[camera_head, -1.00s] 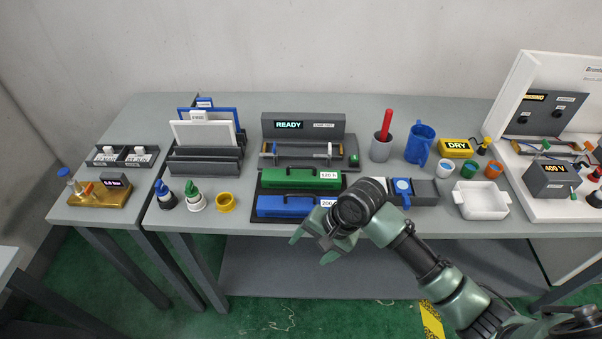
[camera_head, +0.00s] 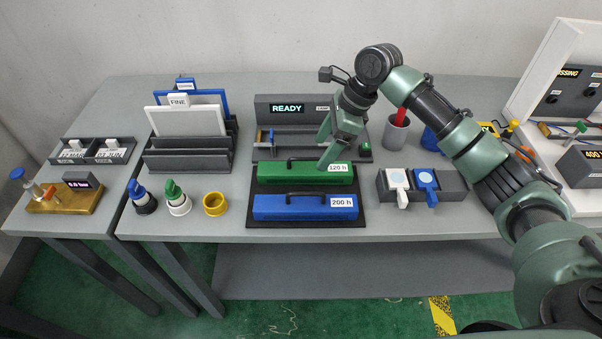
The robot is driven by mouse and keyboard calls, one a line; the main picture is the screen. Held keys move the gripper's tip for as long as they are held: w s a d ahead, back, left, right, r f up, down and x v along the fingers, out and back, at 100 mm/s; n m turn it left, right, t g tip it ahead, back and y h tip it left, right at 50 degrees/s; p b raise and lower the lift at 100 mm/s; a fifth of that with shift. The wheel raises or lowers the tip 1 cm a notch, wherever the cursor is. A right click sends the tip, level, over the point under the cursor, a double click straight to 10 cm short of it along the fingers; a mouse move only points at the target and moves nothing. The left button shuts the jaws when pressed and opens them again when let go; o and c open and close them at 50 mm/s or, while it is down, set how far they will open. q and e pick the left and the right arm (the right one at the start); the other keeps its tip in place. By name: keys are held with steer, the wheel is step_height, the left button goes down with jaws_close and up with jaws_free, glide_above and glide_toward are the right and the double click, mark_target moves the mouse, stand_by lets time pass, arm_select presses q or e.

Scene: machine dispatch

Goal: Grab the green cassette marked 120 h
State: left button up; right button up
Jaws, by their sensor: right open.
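The green cassette (camera_head: 275,171) lies on a dark mat at the middle of the table, with a black handle on top and a white label reading 120 h at its right end. The blue cassette (camera_head: 275,210), labelled 200 h, lies in front of it. My right gripper (camera_head: 322,152) is open above the right part of the green cassette, pointing down. I cannot tell whether a fingertip touches it. My left gripper is not in view.
Behind the cassettes stands a grey machine with a READY display (camera_head: 287,108). A rack (camera_head: 188,162) with white and blue plates is at left. A yellow ring (camera_head: 215,203) and bottles stand front left. A dark holder with paddles (camera_head: 452,185) is at right.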

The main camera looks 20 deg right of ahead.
mark_target(308, 168)
steer(key=shift+a+f, duration=0.25)
steer(key=shift+f, duration=0.4)
steer(key=shift+p+x, duration=0.5)
steer(key=shift+x, duration=0.35)
steer(key=a+f, duration=0.1)
steer(key=w+a+f+p, duration=0.1)
steer(key=f, duration=0.1)
steer(key=shift+w+a+f, duration=0.1)
steer(key=shift+a+f, duration=0.1)
steer(key=shift+f, duration=0.3)
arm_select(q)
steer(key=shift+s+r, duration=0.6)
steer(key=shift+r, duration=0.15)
arm_select(e)
steer(key=shift+r, duration=0.1)
jaws_close()
